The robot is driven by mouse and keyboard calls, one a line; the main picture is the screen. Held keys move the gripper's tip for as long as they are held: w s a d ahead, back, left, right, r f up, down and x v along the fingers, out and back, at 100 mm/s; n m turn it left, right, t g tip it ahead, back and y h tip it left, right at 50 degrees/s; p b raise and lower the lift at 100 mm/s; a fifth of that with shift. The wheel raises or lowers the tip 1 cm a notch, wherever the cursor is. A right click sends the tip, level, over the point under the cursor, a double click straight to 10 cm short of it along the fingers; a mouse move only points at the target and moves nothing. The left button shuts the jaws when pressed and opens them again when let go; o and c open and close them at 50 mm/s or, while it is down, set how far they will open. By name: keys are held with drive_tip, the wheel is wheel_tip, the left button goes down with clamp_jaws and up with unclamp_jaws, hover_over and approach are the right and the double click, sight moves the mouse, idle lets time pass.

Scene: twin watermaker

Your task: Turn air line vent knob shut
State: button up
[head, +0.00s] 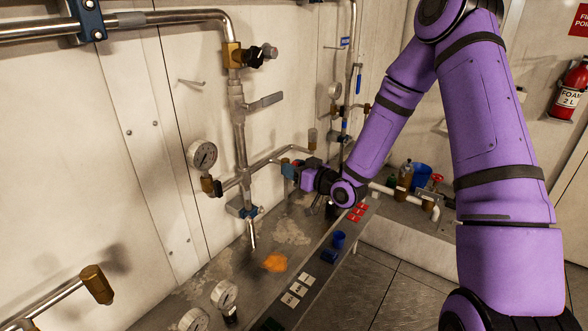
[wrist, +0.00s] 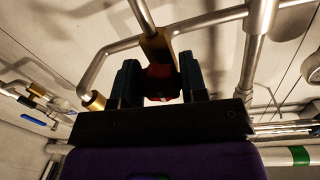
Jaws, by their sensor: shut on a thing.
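The air line vent knob looks like a small dark red knob (wrist: 162,86) in the wrist view. It sits at the end of a brass valve body (wrist: 155,45) on a steel pipe. The two dark teal fingers of my gripper (wrist: 161,82) stand on either side of it, shut on the knob. In the head view my gripper (head: 289,171) reaches left to the pipework on the wall. There the knob is mostly hidden by the fingers. How far the knob is turned cannot be told.
A pressure gauge (head: 203,155) and a lever valve (head: 265,102) are on the pipes to the left. The ledge below carries an orange cloth (head: 275,263), a blue cup (head: 339,239) and small cards (head: 289,300). Open floor (head: 405,297) lies to the right.

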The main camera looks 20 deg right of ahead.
drive_tip(key=o, duration=0.9)
drive_tip(key=shift+d, duration=0.1)
drive_tip(key=v, duration=1)
drive_tip(key=shift+s+d, duration=0.2)
drive_tip(key=shift+s, duration=0.1)
drive_tip(key=shift+r, duration=0.1)
